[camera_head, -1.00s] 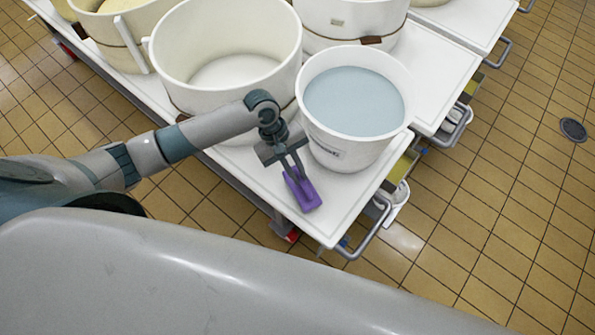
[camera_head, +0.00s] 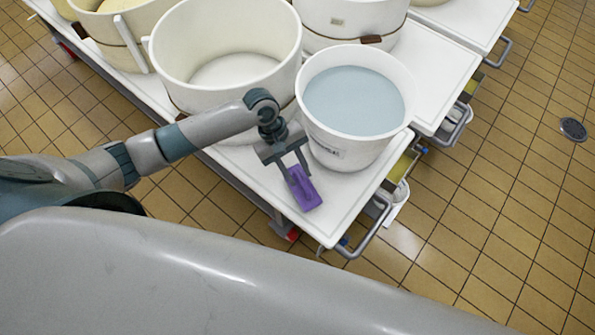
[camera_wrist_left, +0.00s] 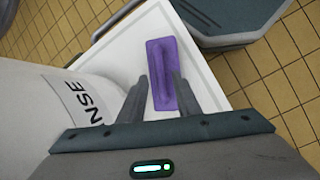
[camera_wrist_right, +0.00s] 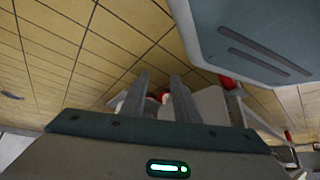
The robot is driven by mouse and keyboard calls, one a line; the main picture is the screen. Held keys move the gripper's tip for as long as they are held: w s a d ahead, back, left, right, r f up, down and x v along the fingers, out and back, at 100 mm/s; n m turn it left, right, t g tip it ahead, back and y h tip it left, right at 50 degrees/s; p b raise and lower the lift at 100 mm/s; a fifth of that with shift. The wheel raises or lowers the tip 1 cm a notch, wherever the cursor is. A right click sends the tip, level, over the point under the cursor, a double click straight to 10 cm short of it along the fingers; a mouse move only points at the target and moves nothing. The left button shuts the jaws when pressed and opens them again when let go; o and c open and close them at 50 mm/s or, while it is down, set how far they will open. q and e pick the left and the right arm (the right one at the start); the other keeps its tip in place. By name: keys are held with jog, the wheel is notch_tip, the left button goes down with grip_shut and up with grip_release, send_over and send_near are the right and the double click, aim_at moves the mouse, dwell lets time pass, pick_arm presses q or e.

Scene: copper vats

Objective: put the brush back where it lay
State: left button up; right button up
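The purple brush (camera_head: 304,188) lies on the white cart top (camera_head: 345,205), close to its near edge and in front of the white bucket of pale blue liquid (camera_head: 352,105). In the left wrist view the brush (camera_wrist_left: 162,70) shows its block and raised grip. My left gripper (camera_head: 297,172) is open, with one finger on each side of the brush's near end; in the left wrist view its fingers (camera_wrist_left: 160,85) stand apart. My right gripper (camera_wrist_right: 159,78) is open and empty over the floor, outside the head view.
The bucket, with dark lettering (camera_wrist_left: 88,98), stands close beside my left gripper. A large empty white vat (camera_head: 228,75) stands left of it. A metal handle (camera_head: 375,235) sticks out at the cart's right end. Tiled floor lies beyond.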

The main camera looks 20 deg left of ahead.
pick_arm(q)
jog(key=v, duration=1.1)
jog(key=shift+r, duration=0.35)
jog(key=shift+w+a, duration=0.1)
